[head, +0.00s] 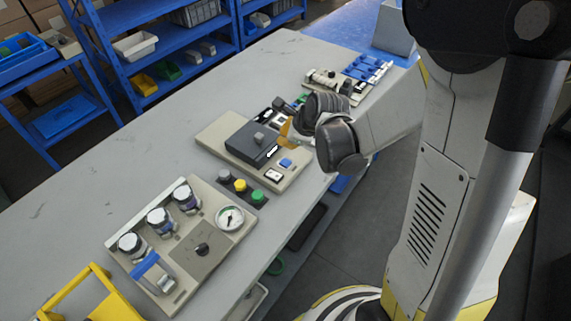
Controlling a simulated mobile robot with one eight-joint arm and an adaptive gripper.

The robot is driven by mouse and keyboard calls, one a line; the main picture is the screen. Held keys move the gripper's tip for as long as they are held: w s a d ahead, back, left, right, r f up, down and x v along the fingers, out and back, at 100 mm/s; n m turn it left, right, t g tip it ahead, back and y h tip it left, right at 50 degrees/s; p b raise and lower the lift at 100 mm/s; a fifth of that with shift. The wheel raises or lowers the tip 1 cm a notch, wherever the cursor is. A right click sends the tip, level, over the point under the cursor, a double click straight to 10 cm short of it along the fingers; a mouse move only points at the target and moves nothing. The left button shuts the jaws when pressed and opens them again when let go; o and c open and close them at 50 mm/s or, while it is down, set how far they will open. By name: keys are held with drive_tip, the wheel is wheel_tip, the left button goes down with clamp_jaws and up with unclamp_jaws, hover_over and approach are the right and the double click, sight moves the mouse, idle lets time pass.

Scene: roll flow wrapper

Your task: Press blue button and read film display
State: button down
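A blue button (286,162) sits on the front right part of a beige control panel (222,127) on the bench. A white button or switch (273,175) is beside it. A dark grey box (245,138) with a knob on top is mounted on the panel. A small black-and-white plate shows at the box's right edge; I cannot tell whether it is the film display, and no reading is legible. My gripper (283,128) is over the far right part of the panel, behind and above the blue button. My wrist hides much of it, and its fingers are not clear.
A gauge panel (200,258) with several round knobs is nearer, by a yellow frame (88,290). A blue-and-beige device (366,72) is at the far end. The bench's back strip is clear.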

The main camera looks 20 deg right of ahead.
drive_tip(key=b, duration=0.5)
approach(281, 157)
drive_tip(key=x, duration=0.5)
drive_tip(key=shift+w+a+r, duration=0.15)
drive_tip(key=shift+w, duration=0.25)
idle(0.3)
drive_tip(key=shift+f+b, duration=0.4)
drive_tip(key=shift+b, duration=0.05)
drive_tip(key=shift+f+b, duration=0.45)
drive_tip(key=shift+b, duration=0.05)
idle(0.5)
drive_tip(key=shift+r, duration=0.15)
drive_tip(key=shift+r+p, duration=0.7)
drive_tip(key=shift+r, duration=0.05)
drive_tip(key=shift+r+p, duration=1.95)
drive_tip(key=shift+r, duration=0.55)
